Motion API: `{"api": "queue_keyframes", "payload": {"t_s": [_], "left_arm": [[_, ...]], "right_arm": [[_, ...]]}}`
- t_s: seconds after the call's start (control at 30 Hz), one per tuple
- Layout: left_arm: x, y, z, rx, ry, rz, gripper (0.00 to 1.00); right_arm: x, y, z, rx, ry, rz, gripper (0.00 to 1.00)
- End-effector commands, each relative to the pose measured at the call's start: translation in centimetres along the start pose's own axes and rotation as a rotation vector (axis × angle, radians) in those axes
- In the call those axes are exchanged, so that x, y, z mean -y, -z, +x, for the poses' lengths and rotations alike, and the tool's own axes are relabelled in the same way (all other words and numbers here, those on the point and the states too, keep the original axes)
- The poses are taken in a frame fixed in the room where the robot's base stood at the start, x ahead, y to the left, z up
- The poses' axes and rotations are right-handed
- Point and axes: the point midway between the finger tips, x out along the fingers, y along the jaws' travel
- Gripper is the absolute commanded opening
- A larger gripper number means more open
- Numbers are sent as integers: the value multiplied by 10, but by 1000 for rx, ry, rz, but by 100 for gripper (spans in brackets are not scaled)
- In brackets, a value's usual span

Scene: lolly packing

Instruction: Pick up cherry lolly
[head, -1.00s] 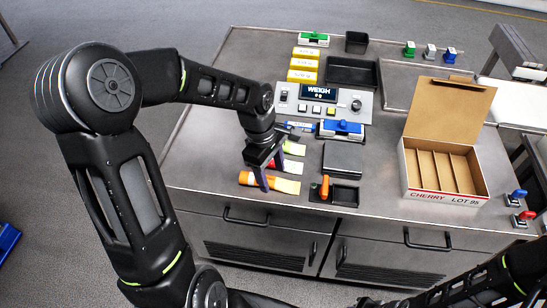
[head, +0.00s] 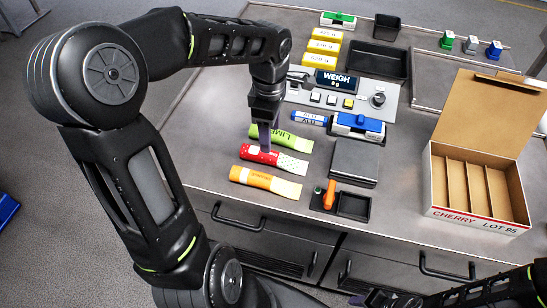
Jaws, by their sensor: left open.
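The cherry lolly (head: 287,163), a red wrapper with a pale spotted end, lies on the grey bench between a green lime lolly (head: 295,143) and an orange lolly (head: 282,187). My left gripper (head: 265,148) points down over the left part of the cherry lolly, its fingertips at or just above the red wrapper. It is open, and I cannot tell whether it touches the wrapper. An open carton marked CHERRY LOT 95 (head: 474,219) with empty compartments stands at the right. My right gripper (head: 393,299) shows only in part at the bottom edge.
A weigh panel (head: 345,98) and a blue-topped device (head: 357,126) stand behind the lollies. A dark square plate (head: 354,162) and a small black tray with an orange handle (head: 354,206) are to their right. Yellow blocks (head: 323,47) and a black tray (head: 377,60) lie farther back.

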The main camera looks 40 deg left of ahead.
Motion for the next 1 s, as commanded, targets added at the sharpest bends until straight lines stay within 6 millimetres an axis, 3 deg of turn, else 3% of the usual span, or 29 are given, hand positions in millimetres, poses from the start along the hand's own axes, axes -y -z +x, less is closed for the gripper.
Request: {"api": "queue_keyframes", "payload": {"t_s": [0.23, 0.5, 0.83, 1.0], "left_arm": [[0, 0, 1, 0, 1, 1, 60], [0, 0, 25, 1, 2, 2, 60], [0, 0, 27, 0, 2, 1, 60], [0, 1, 45, 1, 5, 0, 60]], "right_arm": [[1, 0, -2, 0, 0, 0, 36], [1, 0, -3, 0, 0, 0, 36], [2, 0, -4, 0, 0, 0, 36], [4, 0, -11, 0, 0, 0, 36]]}}
